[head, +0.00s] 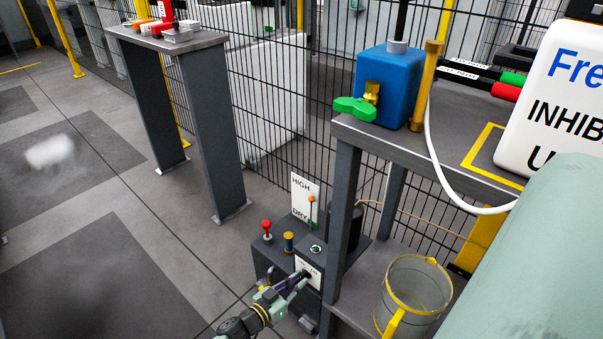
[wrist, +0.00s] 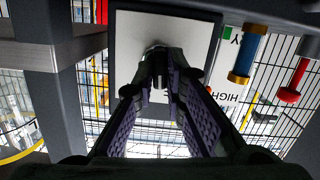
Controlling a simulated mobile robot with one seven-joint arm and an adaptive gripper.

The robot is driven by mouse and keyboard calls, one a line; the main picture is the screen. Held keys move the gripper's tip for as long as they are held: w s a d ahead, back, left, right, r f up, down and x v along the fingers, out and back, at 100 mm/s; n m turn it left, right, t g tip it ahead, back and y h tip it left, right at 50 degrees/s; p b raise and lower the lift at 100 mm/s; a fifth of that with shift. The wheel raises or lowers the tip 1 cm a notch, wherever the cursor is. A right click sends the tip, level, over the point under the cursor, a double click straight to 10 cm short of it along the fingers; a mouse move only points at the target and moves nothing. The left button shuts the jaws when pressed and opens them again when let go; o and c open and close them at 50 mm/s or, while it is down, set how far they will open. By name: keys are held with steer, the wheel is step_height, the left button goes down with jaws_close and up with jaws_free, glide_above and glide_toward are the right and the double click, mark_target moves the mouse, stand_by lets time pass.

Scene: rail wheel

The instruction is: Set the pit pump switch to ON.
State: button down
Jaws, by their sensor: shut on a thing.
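The pit pump box (head: 262,258) is a dark box low by the mesh fence, with a white switch plate (head: 312,268) on its front. My gripper (head: 301,279) reaches it from the lower left, its fingertips at the plate. In the wrist view the white plate (wrist: 195,36) fills the upper middle, and my gripper (wrist: 158,62) is closed on the small dark switch (wrist: 156,46) at its centre. The fingers hide most of the switch and part of the lettering. I cannot tell which position it is in.
A red knob (head: 266,226), a brass-and-blue knob (head: 288,240) and a HIGH/DRY gauge plate (head: 305,198) are on the box. A table leg (head: 343,215) stands close on the right, with a clear bucket (head: 414,292) on the lower shelf.

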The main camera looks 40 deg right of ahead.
steer(key=m+t, duration=0.1)
steer(key=m, duration=0.2)
steer(key=shift+m+b, duration=0.35)
steer(key=shift+m, duration=0.05)
steer(key=shift+s+f+m+t+b, duration=0.1)
steer(key=shift+m+t+b, duration=0.3)
steer(key=shift+m, duration=0.6)
steer(key=c, duration=2.1)
jaws_free()
steer(key=shift+m, duration=0.3)
steer(key=o, duration=0.6)
